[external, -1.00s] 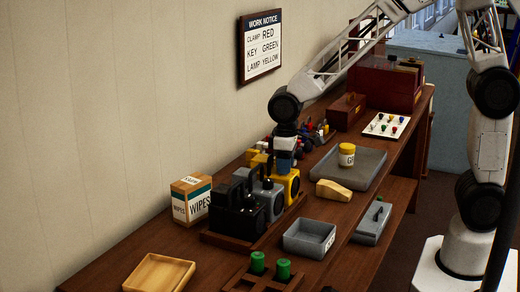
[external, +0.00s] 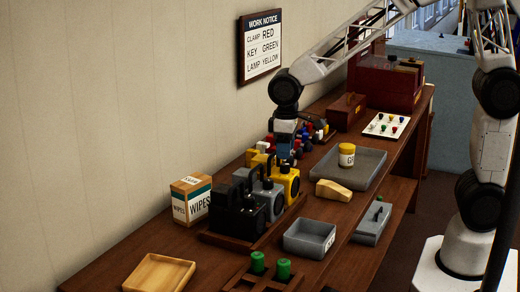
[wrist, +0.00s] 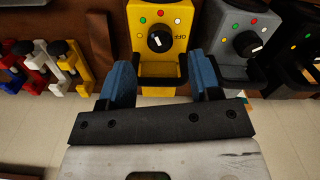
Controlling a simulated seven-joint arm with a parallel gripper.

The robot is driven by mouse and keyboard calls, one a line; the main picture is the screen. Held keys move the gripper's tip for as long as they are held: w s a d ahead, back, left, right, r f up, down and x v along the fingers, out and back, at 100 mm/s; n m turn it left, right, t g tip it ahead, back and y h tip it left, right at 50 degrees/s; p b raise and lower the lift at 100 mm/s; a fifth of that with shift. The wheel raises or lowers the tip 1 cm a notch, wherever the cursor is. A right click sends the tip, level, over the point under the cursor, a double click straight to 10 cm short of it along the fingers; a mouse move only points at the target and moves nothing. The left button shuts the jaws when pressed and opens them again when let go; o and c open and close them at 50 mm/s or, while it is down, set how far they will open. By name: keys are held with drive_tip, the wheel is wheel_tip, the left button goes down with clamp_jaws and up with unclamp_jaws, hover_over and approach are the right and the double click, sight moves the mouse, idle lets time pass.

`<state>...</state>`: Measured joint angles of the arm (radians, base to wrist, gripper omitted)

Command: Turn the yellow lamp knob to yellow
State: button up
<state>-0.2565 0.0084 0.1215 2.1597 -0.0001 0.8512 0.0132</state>
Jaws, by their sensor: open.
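The yellow lamp (external: 291,183) stands in a row with a grey and a black one in the external view. In the wrist view the yellow lamp (wrist: 145,68) faces me, with a black knob (wrist: 160,39) bearing a white mark. Green, red and paler dots ring the knob, with OFF at its right. The mark seems to lean up and left; its exact setting is hard to tell. My gripper (wrist: 160,64) is open and empty, its blue fingers apart below the knob. In the external view my gripper (external: 284,148) is above and behind the yellow lamp.
A grey lamp (wrist: 242,62) with a knob is close on the right. Red, white, blue and yellow clamps (wrist: 50,65) are at the left. A work notice (external: 261,46) on the wall reads LAMP YELLOW. A grey tray (external: 365,176) lies right of the lamps.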

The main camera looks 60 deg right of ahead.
sight(286, 165)
drive_tip(key=shift+r, duration=1.4)
drive_tip(key=c, duration=0.3)
drive_tip(key=shift+s+a+f+m+t+h, duration=0.1)
drive_tip(key=shift+s+a+m+t+h, duration=0.05)
drive_tip(key=shift+s+m+t, duration=0.85)
drive_tip(key=shift+s+a+f+m+t+h, duration=0.15)
drive_tip(key=shift+s+m+t, duration=0.55)
drive_tip(key=shift+m+t, duration=0.55)
drive_tip(key=shift+x, duration=3.85)
